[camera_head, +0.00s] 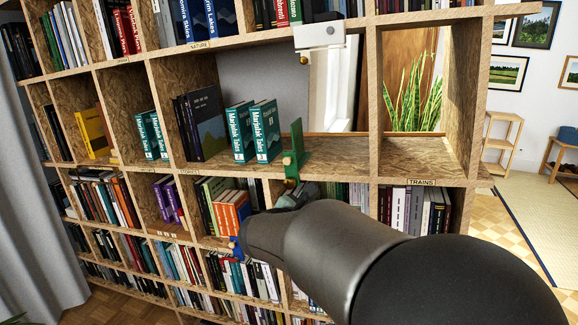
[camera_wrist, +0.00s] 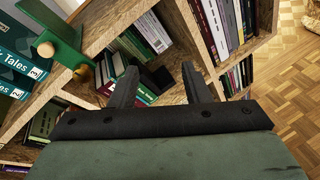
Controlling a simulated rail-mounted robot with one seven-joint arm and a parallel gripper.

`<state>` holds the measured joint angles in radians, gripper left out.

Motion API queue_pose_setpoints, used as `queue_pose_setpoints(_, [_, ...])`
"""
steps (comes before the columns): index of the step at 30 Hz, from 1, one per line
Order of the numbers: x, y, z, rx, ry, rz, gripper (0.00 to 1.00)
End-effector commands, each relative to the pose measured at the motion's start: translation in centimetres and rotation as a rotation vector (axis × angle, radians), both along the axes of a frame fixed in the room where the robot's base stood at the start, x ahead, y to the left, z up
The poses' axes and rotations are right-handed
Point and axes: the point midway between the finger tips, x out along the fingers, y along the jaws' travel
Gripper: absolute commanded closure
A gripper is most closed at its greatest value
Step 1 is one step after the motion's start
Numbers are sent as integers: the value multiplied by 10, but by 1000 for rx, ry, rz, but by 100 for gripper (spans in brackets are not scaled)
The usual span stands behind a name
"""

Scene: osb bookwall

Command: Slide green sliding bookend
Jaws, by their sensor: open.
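The green sliding bookend (camera_head: 296,145) stands upright on the middle shelf, just right of two teal books. Round wooden knobs show on its front, low down near the shelf edge. In the wrist view the green bookend (camera_wrist: 64,42) is at the upper left, with two wooden knobs. My gripper (camera_wrist: 160,78) is open and empty, its two fingers spread, pointing toward the shelf row below. In the head view my gripper (camera_head: 298,194) is just below the bookend; my arm hides most of it. The fingers appear apart from the bookend.
Teal books (camera_head: 264,130) stand left of the bookend. The shelf right of it is clear up to an upright divider (camera_head: 374,100). A white bookend (camera_head: 318,37) hangs above, a blue one (camera_head: 236,247) sits lower left. A row of books (camera_head: 410,208) fills the shelf below right.

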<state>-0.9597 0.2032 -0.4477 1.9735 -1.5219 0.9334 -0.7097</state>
Motion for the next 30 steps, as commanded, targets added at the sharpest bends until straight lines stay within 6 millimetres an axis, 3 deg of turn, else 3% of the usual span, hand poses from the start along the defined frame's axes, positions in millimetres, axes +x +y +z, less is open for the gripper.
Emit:
queue_pose_setpoints(1, [10, 38, 9, -122, -32, 103, 57])
queue_pose_setpoints(3, [19, 75, 25, -264, -76, 204, 57])
queue_pose_setpoints(6, [22, 108, 39, -384, -118, 285, 57])
queue_pose_setpoints(8, [23, 118, 44, -420, -132, 309, 57])
queue_pose_setpoints(14, [42, 116, 47, -438, -137, 315, 57])
queue_pose_setpoints(30, [152, 85, 47, -435, -135, 314, 57])
